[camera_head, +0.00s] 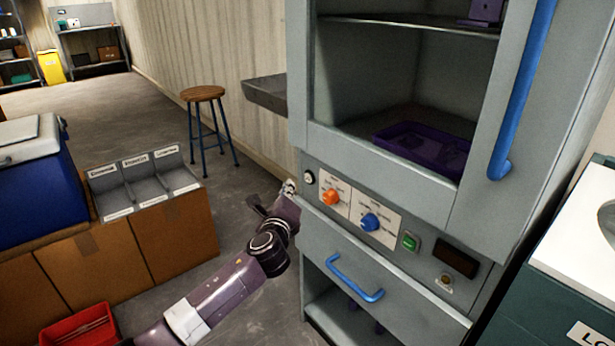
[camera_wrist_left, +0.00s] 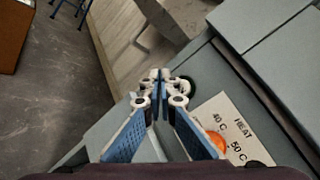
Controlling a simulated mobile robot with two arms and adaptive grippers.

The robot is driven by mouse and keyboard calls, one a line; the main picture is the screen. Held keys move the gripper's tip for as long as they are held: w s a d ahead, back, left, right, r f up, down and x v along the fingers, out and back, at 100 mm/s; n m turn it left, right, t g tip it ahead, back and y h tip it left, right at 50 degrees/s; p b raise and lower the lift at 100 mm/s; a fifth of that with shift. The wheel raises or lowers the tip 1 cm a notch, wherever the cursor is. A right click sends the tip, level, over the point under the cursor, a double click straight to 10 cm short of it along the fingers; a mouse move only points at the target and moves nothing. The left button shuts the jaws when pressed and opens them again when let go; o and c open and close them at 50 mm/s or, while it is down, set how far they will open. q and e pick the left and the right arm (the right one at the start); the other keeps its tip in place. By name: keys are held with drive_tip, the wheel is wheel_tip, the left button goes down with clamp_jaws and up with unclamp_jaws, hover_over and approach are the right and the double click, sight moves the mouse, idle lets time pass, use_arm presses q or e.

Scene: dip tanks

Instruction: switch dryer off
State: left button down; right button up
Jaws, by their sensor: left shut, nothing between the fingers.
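The dryer (camera_head: 400,205) is a tall grey cabinet with a control panel below its open-looking window. The panel carries an orange knob (camera_head: 331,197), a blue knob (camera_head: 370,222), a green switch (camera_head: 410,242), a dark display (camera_head: 456,258) and a small round dark button (camera_head: 309,177) at its left end. My left gripper (camera_head: 290,186) is shut and empty at the panel's left edge, beside the round button. In the left wrist view its fingertips (camera_wrist_left: 160,76) meet near that button (camera_wrist_left: 189,86); contact cannot be told. The orange knob (camera_wrist_left: 217,142) shows by the HEAT label. My right gripper is out of view.
A blue drawer handle (camera_head: 354,280) and a blue door handle (camera_head: 522,90) stick out from the dryer. A purple tray (camera_head: 425,150) lies inside. A stool (camera_head: 203,94) and a labelled grey bin rack (camera_head: 145,184) stand to the left, with open floor between.

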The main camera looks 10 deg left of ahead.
use_arm(q)
drive_tip(key=shift+s+a+p, duration=0.45)
drive_tip(key=shift+s+a, duration=0.15)
drive_tip(key=shift+s, duration=0.1)
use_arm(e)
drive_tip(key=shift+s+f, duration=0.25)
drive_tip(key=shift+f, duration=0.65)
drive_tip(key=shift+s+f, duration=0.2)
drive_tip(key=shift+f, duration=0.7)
